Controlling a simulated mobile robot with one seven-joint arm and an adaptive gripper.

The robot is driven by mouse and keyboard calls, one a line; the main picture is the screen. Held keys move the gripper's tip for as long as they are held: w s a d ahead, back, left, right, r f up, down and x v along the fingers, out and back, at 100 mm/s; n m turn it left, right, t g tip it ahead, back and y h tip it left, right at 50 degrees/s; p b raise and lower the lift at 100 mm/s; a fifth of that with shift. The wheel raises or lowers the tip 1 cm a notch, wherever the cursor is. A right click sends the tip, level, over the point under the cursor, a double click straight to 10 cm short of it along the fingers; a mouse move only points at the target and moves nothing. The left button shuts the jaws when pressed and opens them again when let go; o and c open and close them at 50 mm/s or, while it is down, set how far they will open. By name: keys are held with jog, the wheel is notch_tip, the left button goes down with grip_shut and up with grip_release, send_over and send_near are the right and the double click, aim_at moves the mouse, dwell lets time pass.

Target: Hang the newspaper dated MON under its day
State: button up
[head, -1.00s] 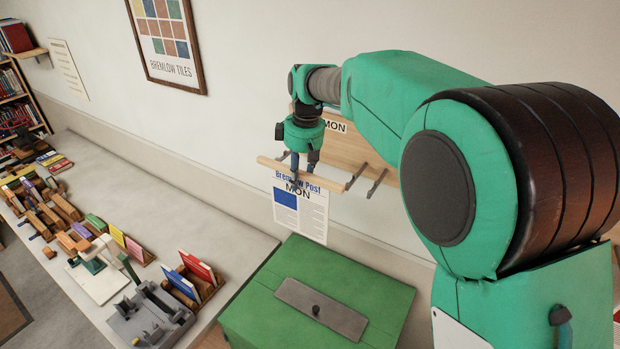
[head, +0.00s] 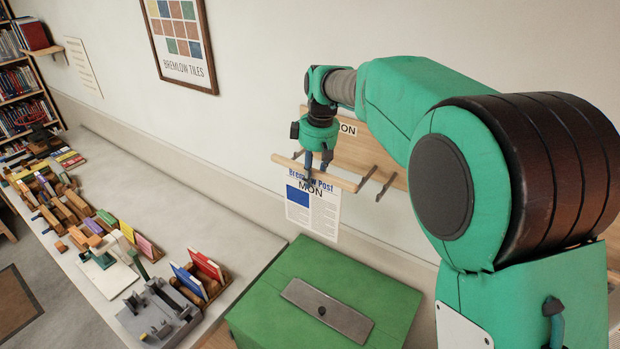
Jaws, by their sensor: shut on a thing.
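The newspaper (head: 325,215), headed Bremlow Post and MON with a blue picture block, hangs from a wooden stick (head: 285,161) in the head view. My gripper (head: 317,172) points down and is shut on the stick near its middle. A wooden rack board (head: 372,150) with dark pegs (head: 366,181) is on the wall behind. A MON label (head: 348,128) shows on the board just right of my wrist. The stick is in front of the pegs; I cannot tell whether it touches them. My arm hides the rest of the board and any other day labels.
A green box (head: 290,275) with a grey plate on its lid stands below the newspaper. A long grey counter (head: 170,205) at left holds books, wooden blocks and a grey tool tray (head: 160,312).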

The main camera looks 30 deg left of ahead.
jog(key=w+f+p, duration=0.1)
jog(key=w+f, duration=0.1)
jog(key=w, duration=0.5)
dwell(1.0)
jog(key=shift+f, duration=0.2)
jog(key=o, duration=1.2)
jog(key=shift+r, duration=0.1)
jog(key=r, duration=0.4)
jog(key=d+r, duration=0.1)
jog(key=r, duration=0.6)
jog(key=shift+d+r, duration=0.25)
jog(key=shift+r, duration=0.1)
